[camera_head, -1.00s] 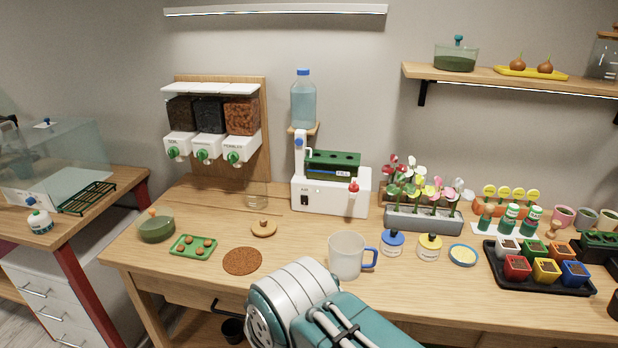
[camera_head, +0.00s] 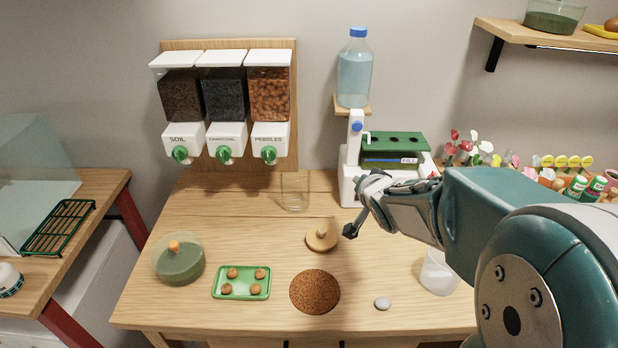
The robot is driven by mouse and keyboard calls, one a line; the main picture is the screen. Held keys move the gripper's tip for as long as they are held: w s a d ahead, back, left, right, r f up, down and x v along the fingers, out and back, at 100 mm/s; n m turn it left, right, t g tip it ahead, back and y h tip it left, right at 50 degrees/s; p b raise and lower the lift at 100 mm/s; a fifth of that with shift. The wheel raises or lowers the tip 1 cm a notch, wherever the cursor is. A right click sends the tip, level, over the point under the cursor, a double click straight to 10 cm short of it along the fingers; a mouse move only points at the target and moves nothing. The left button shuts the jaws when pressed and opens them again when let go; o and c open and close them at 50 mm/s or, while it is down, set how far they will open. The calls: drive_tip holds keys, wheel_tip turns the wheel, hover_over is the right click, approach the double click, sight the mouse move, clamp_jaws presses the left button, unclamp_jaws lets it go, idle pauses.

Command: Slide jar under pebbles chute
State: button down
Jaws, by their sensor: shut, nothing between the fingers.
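A clear, empty-looking glass jar (camera_head: 295,191) stands upright on the table, below and slightly right of the pebbles chute. The pebbles dispenser (camera_head: 269,97) is the rightmost of three on the wall board, with a white chute block and a green knob (camera_head: 269,155). My gripper (camera_head: 350,231) is shut and empty. It is right of the jar and lower in the picture, apart from it, close to the right of a round wooden lid with a knob (camera_head: 322,238). My arm hides part of the table's right side.
Soil (camera_head: 181,97) and charcoal (camera_head: 224,96) dispensers hang left of the pebbles. A green bowl (camera_head: 179,261), a green tray (camera_head: 241,283) and a brown round mat (camera_head: 315,291) lie in front. A white machine (camera_head: 350,184) stands right of the jar. Bare tabletop lies left of the jar.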

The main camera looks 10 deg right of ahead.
sight(296, 189)
drive_tip(key=w+f+m+t+y, duration=0.1)
drive_tip(key=w+f+y, duration=0.1)
drive_tip(key=f, duration=0.1)
drive_tip(key=w+f+m+t+y, duration=0.1)
drive_tip(key=f+m+y, duration=0.1)
drive_tip(key=f+y, duration=0.1)
drive_tip(key=w+a+f+m+t+y, duration=0.1)
drive_tip(key=w+f+y, duration=0.1)
drive_tip(key=f, duration=0.3)
drive_tip(key=shift+w+f+m+y, duration=0.15)
drive_tip(key=shift+w+m+y, duration=0.2)
drive_tip(key=shift+y, duration=0.25)
drive_tip(key=shift+s+a+f+m+y, duration=0.25)
drive_tip(key=shift+f+m+y, duration=0.15)
drive_tip(key=shift+y, duration=0.2)
drive_tip(key=shift+w, duration=0.35)
drive_tip(key=x, duration=0.9)
drive_tip(key=shift+r, duration=0.1)
drive_tip(key=shift+w, duration=0.1)
